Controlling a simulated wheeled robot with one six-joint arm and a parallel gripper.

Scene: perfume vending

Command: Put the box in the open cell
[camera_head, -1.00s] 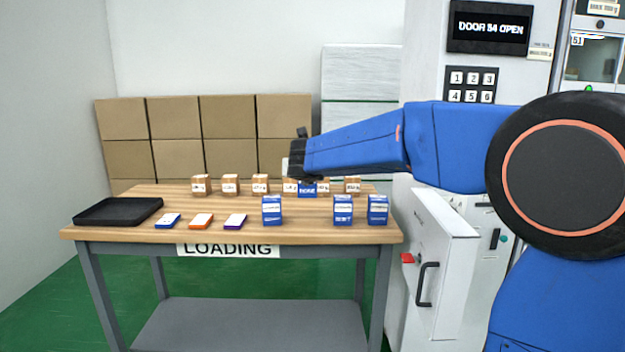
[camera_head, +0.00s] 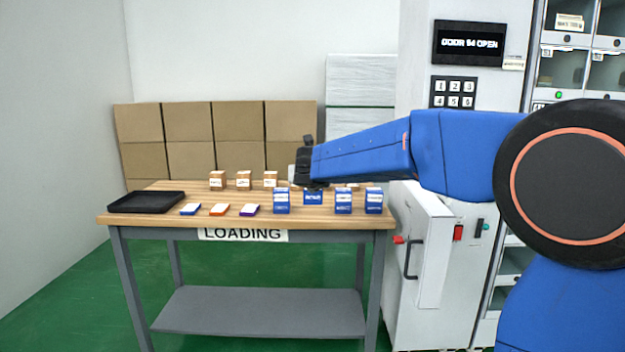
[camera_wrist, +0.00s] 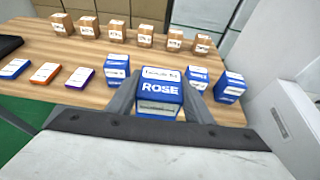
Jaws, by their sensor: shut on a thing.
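A blue box (camera_wrist: 160,88) marked ROSE is between the fingers of my gripper (camera_wrist: 160,100), which is shut on it, in the wrist view. In the head view the same box (camera_head: 313,197) shows under the end of my arm, above or near the loading table (camera_head: 150,216); I cannot tell its exact height. The vending machine (camera_head: 418,60) stands at the right, and its screen (camera_head: 470,43) reads "DOOR 54 OPEN". I cannot make out the open cell; my arm covers part of the machine's front.
Other blue boxes (camera_head: 282,201) stand beside the held one. Brown boxes (camera_head: 243,180) stand behind, partly hidden by my arm. Small flat packs (camera_head: 219,210) and a black tray (camera_head: 146,202) lie on the left. A white door with a handle (camera_head: 411,260) juts out beside the table's right end.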

